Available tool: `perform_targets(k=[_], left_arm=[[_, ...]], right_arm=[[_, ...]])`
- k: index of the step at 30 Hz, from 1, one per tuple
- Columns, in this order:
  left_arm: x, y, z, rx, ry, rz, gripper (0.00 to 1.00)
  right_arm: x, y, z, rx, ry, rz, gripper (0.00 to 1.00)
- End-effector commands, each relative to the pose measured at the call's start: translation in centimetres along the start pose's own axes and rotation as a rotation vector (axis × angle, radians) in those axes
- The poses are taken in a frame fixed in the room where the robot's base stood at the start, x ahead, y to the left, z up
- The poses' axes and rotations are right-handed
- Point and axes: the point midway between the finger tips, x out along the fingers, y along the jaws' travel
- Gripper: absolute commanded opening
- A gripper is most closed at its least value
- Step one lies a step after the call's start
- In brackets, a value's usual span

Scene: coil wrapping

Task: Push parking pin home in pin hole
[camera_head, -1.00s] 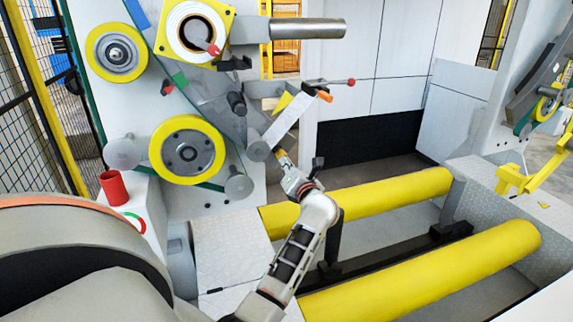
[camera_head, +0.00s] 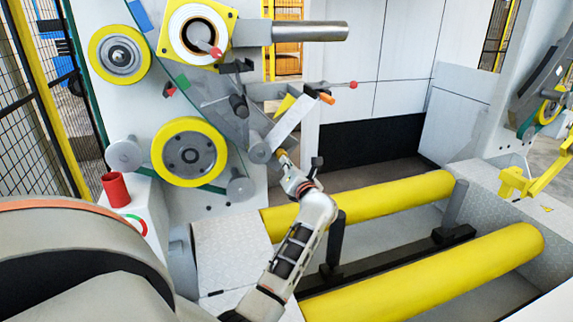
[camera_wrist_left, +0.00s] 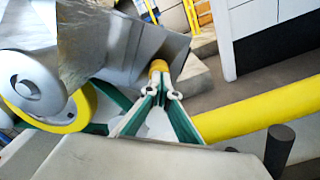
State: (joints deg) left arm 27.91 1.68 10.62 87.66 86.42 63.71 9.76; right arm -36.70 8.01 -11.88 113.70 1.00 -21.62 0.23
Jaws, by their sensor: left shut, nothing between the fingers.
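A short yellow-orange cylinder, apparently the parking pin (camera_wrist_left: 158,68), sits at the tips of my left gripper (camera_wrist_left: 161,93) in the left wrist view, against a grey metal plate (camera_wrist_left: 125,45). In the head view the pin end (camera_head: 281,154) shows small beside the lower end of a pale angled arm (camera_head: 290,122). My left gripper (camera_head: 287,166) is shut with its tips at the pin, not around it. Whether they touch cannot be told. The pin hole is hidden. My right gripper is not in view.
Yellow-rimmed rollers (camera_head: 189,152) and grey guide rollers (camera_head: 240,184) stand left of the gripper. An orange-tipped handle (camera_head: 325,97) and a red-tipped rod (camera_head: 352,85) project above it. Two yellow rolls (camera_head: 385,192) lie to the right. A red cup (camera_head: 116,190) stands left.

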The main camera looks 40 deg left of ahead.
Motion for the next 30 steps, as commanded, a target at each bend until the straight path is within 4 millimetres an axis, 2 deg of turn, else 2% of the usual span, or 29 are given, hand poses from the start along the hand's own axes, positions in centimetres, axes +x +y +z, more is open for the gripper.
perform_targets(k=[7,15,23,26,30], left_arm=[[-0.2,0.0,0.0,-0.001,0.0,-0.001,0.0],[-2.4,0.0,0.2,-0.001,-0.001,-0.002,0.0],[-3.5,-0.1,0.0,0.0,0.0,-0.002,0.0],[-4.8,-0.2,0.0,-0.003,0.001,-0.004,0.0],[-7.6,-0.2,0.0,-0.001,0.0,-0.005,0.0]], right_arm=[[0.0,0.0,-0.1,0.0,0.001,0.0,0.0],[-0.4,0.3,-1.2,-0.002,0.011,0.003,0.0],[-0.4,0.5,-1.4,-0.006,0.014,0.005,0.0],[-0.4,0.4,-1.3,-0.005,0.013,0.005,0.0],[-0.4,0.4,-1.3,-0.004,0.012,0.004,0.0]])
